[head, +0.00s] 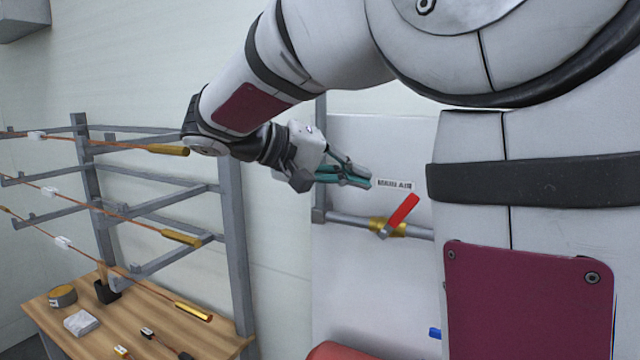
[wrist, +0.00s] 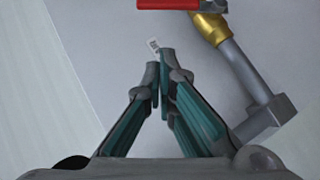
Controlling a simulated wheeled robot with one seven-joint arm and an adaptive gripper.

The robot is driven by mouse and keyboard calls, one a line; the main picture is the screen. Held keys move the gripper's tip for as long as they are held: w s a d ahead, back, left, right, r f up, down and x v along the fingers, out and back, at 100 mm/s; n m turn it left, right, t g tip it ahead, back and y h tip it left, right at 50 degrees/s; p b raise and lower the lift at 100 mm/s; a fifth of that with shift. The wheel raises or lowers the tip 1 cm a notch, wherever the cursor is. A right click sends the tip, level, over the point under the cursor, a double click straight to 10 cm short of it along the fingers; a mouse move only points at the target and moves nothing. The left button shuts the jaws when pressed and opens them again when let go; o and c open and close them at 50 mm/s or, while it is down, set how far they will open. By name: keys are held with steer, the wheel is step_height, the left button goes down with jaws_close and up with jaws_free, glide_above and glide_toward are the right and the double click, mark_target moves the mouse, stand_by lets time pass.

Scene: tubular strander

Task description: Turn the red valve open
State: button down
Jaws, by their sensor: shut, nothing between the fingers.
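The red valve handle (head: 403,212) sits on a brass valve body (head: 385,228) in a grey horizontal pipe, in front of a pale panel. The handle slants up and to the right across the pipe. In the wrist view the red handle (wrist: 168,4) shows at the top edge, partly cut off, with the brass fitting (wrist: 210,28) beside it. My gripper (head: 368,179) is shut and empty, up and to the left of the handle in the head view, apart from it. The wrist view shows its two teal-sided fingers (wrist: 160,62) with tips together.
A "MAIN AIR" label (head: 395,185) is on the panel just right of my fingertips. A grey rack (head: 232,225) with copper rods stands left, above a wooden table (head: 150,335) with small items. A red rounded object (head: 340,352) lies below the pipe.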

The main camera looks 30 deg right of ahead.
mark_target(407, 200)
steer(key=shift+s+d+f+p, duration=0.75)
steer(key=shift+s+d+f, duration=0.6)
steer(key=shift+s+d, duration=0.25)
steer(key=shift+s+d+m+t+y, duration=0.2)
steer(key=shift+s+m+t+y, duration=0.1)
steer(key=shift+s+y, duration=0.1)
steer(key=s+d+m+t+y, duration=0.1)
steer(key=s+f+m+t+y+b, duration=0.1)
steer(key=shift+s+d+t+b, duration=0.3)
steer(key=shift+s+d, duration=0.05)
steer(key=shift+s+d+f+m+t+y+b, duration=0.4)
steer(key=shift+s+f+m+t+y+b, duration=0.3)
steer(key=shift+t+b, duration=0.3)
steer(key=shift+s+d+f+m+t+y+b, duration=0.4)
steer(key=shift+s+f+m+t+y+b, duration=0.25)
steer(key=shift+t+b, duration=0.3)
steer(key=shift+s, duration=0.1)
